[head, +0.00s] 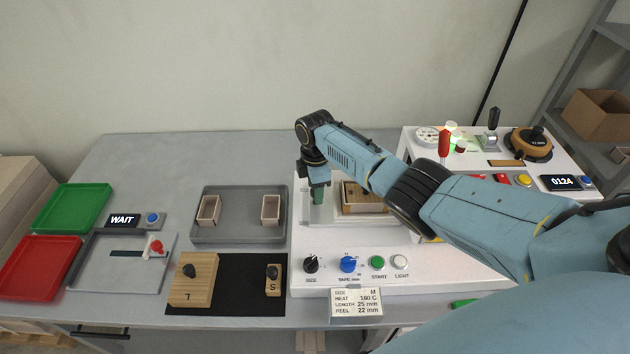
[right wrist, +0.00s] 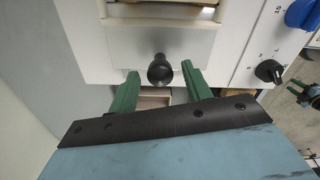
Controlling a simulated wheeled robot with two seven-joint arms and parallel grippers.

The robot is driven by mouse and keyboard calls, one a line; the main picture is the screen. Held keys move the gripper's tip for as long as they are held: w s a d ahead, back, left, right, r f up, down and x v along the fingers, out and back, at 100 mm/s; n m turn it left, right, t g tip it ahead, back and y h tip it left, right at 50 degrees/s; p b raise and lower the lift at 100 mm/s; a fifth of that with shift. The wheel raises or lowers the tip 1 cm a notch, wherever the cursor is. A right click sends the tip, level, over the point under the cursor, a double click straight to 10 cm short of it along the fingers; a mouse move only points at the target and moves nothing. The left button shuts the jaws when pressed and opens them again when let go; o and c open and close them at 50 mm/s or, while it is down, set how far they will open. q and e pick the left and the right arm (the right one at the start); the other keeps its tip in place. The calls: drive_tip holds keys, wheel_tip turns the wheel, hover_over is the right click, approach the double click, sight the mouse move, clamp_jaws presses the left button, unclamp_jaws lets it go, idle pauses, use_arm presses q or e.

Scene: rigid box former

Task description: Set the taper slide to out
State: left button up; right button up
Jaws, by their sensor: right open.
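A black ball knob (right wrist: 160,70), which I take for the taper slide's handle, stands at the edge of a pale plate in the right wrist view. My right gripper (head: 317,197) points down at the left end of the white machine (head: 330,275) in the head view. Its green fingers are open, one on each side of the knob; I cannot tell whether they touch it. In the head view the knob is hidden by the gripper. No taper marks or label are readable. A small green-tipped shape at the right edge of the right wrist view appears to be my left gripper (right wrist: 306,94).
A wooden former (head: 352,195) sits right of my gripper. Size (head: 311,263) and tape (head: 348,264) dials line the machine's front. A grey tray (head: 240,232) with two small boxes stands left. My right arm crosses over the machine's right side.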

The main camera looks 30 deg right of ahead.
wheel_tip(320, 180, up, 13)
drive_tip(key=p, duration=0.1)
drive_tip(key=shift+r, duration=0.2)
idle(0.5)
